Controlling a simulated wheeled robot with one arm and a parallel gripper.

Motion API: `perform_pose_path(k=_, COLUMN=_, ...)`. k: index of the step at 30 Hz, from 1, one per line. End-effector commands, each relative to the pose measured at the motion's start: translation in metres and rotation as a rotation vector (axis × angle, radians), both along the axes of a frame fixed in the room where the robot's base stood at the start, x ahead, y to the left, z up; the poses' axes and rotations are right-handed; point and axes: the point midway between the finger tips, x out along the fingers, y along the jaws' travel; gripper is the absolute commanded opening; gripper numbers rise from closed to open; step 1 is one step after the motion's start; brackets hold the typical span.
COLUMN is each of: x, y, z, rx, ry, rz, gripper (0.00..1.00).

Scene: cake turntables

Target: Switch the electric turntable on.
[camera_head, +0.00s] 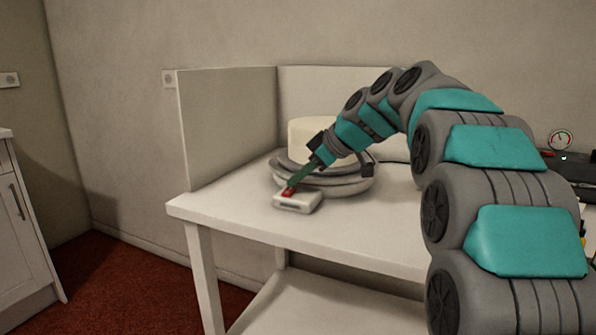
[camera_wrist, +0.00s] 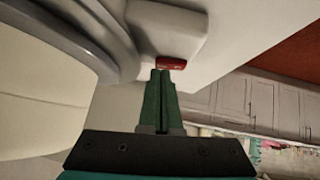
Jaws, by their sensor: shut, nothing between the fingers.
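The electric turntable (camera_head: 345,188) stands on the white table with a cream cake (camera_head: 306,133) on it. In the wrist view the turntable (camera_wrist: 100,25) curves along the upper left and the cake (camera_wrist: 40,100) fills the left. A pale switch box (camera_head: 298,203) juts from its front, with a red switch (camera_wrist: 172,63) on it. My gripper (camera_head: 291,187) is shut and empty, its green fingers together. In the wrist view my gripper (camera_wrist: 161,74) has its fingertips right at the red switch; I cannot tell whether they touch it. The switch's position is unclear.
The white table (camera_head: 230,215) has a raised panel (camera_head: 230,125) at its left and back. A dark device with a gauge (camera_head: 561,140) stands at the far right. The table top left of the switch box is clear. A cabinet (camera_head: 20,220) stands at the left.

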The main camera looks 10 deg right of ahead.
Motion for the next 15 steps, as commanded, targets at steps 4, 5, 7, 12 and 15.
perform_pose_path(k=4, x=0.0000, y=0.0000, z=-0.0003, rx=0.000, ry=0.000, rz=0.000, gripper=0.00)
perform_pose_path(k=5, x=-0.0001, y=0.0000, z=-0.0002, rx=0.000, ry=0.000, rz=0.000, gripper=0.00)
perform_pose_path(k=7, x=-0.0001, y=0.0000, z=-0.0003, rx=0.000, ry=0.001, rz=0.001, gripper=0.00)
perform_pose_path(k=12, x=0.0010, y=0.0002, z=-0.0033, rx=0.016, ry=0.025, rz=0.003, gripper=0.00)
perform_pose_path(k=15, x=0.0045, y=0.0000, z=-0.0086, rx=0.043, ry=0.070, rz=0.005, gripper=0.00)
